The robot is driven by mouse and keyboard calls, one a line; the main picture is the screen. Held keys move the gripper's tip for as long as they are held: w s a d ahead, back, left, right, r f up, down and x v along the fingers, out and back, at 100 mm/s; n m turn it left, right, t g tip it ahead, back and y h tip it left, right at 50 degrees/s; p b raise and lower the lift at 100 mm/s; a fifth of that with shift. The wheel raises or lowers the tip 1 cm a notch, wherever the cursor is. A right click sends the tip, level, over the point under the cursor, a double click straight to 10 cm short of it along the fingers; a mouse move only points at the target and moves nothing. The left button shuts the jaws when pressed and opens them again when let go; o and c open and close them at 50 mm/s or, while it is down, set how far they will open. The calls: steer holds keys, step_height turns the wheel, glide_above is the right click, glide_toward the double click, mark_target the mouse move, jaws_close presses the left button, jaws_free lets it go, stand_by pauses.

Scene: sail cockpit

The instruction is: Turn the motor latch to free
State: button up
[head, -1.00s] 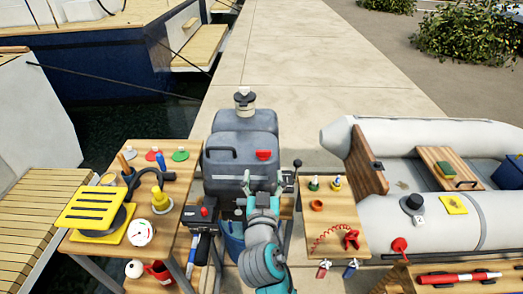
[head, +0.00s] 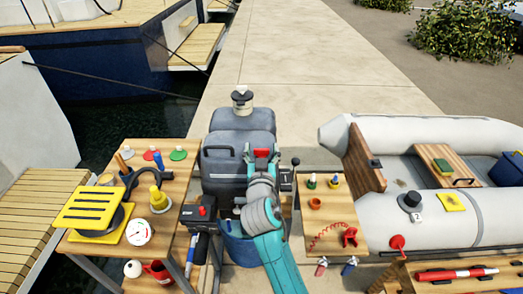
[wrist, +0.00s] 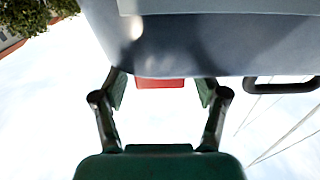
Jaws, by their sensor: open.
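The grey outboard motor (head: 225,170) stands in the middle of the head view, and its cowl fills the top of the wrist view (wrist: 230,45). A red latch (head: 262,152) sits on the right part of its front face. In the wrist view the red latch (wrist: 160,83) shows between and beyond my fingers. My gripper (head: 262,158) is open, with one finger on each side of the red latch as seen from the head. I cannot tell whether the fingers touch it. The lower part of the latch is hidden behind my gripper in the head view.
A black handle (head: 220,152) is on the cowl left of the latch. A wooden table (head: 185,185) with several items stands at left. A small wooden board (head: 330,225) with fittings is at right. A grey inflatable boat (head: 450,210) lies beyond it.

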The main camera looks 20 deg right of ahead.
steer(key=c, duration=1.2)
steer(key=shift+o, duration=0.2)
steer(key=shift+d+n+y, duration=0.1)
steer(key=shift+n+y, duration=0.4)
steer(key=shift+y, duration=0.3)
steer(key=shift+n+t+y, duration=0.4)
steer(key=shift+n+y, duration=1.3)
steer(key=shift+y, duration=0.9)
steer(key=shift+n+g+y, duration=0.55)
steer(key=shift+n+y, duration=0.7)
steer(key=shift+y, duration=0.65)
steer(key=shift+n+g+y, duration=0.55)
steer(key=shift+n+y, duration=0.7)
steer(key=shift+y, duration=0.65)
steer(key=n+g+y, duration=0.5)
steer(key=y, duration=0.1)
steer(key=shift+n+g+y, duration=1.1)
steer(key=shift+n+g, duration=0.6)
steer(key=shift+g, duration=0.8)
steer(key=shift+f+g, duration=0.1)
steer(key=shift+g, duration=0.2)
